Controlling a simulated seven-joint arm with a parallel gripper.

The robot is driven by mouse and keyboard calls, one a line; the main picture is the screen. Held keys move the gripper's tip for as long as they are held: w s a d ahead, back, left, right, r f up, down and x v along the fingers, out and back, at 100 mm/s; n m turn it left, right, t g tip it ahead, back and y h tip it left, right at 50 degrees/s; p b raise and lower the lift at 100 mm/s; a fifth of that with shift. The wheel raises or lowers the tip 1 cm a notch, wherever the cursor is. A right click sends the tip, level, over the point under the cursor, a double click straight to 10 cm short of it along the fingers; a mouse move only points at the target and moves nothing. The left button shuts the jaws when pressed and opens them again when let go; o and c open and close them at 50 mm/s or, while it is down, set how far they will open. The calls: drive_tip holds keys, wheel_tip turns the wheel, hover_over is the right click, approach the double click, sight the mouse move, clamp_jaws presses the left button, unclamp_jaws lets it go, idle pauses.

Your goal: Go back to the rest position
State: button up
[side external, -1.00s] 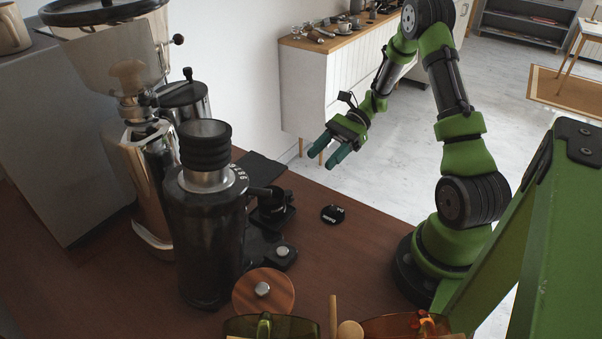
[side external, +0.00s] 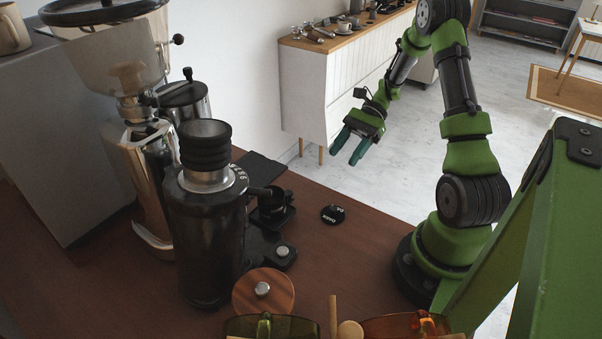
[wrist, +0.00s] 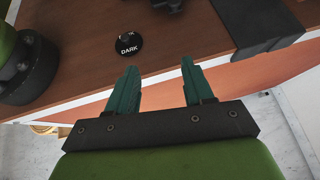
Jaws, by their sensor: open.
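My gripper (side external: 349,146) is open and empty, with its green fingers apart. In the side external view it hangs in the air beyond the cart's far edge, right of the grinders and left of my arm's upright links. In the wrist view my gripper (wrist: 158,83) points toward the brown cart top, with nothing between the fingers.
A black "DARK" disc (side external: 332,214) lies on the brown cart top (side external: 350,265); it also shows in the wrist view (wrist: 127,45). A black grinder (side external: 207,230), a chrome grinder (side external: 145,180) and a round wooden lid (side external: 277,284) stand left. Jugs line the front edge.

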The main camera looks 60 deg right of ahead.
drive_tip(key=s+a+r+n+t+h, duration=0.2)
drive_tip(key=s+a+r+n+h, duration=0.1)
drive_tip(key=a+r+n, duration=0.4)
drive_tip(key=s+a+r+n+t+h, duration=0.2)
drive_tip(key=a+r+n+h, duration=0.4)
drive_tip(key=a+r, duration=0.6)
drive_tip(key=n+t, duration=0.1)
drive_tip(key=n, duration=0.1)
drive_tip(key=shift+s+a+n, duration=0.15)
drive_tip(key=shift+s+n, duration=0.15)
drive_tip(key=shift+s, duration=0.1)
